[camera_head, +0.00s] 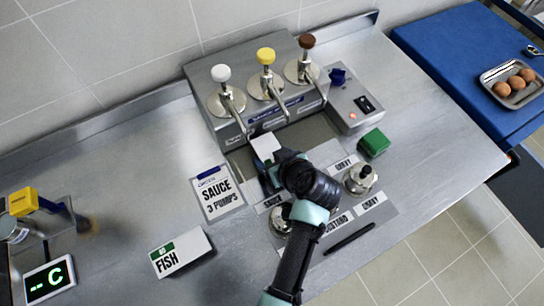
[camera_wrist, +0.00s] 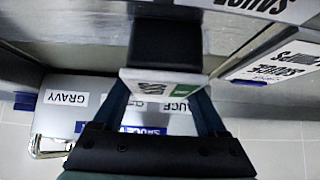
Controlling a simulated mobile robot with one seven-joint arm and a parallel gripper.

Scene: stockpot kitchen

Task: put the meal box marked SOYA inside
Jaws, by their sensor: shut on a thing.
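My gripper (camera_head: 272,165) is over the steel counter, in front of the sauce dispenser. It is shut on a small white thing with a green patch (camera_wrist: 165,80), which shows between the fingers in the wrist view. In the head view this white thing (camera_head: 266,147) sticks out beyond the fingers toward the dispenser. Its dark print is too small to read, so I cannot tell whether it says SOYA. A white box marked FISH (camera_head: 181,253) with a green corner lies on the counter at the front left. I see no readable SOYA mark.
The dispenser (camera_head: 250,122) has white, yellow and brown pump heads. An order card reading SAUCE 3 PUMPS (camera_head: 218,193) lies left of my gripper. A lidded steel pot (camera_head: 360,180), a green block (camera_head: 374,142) and a switch box (camera_head: 352,100) stand right.

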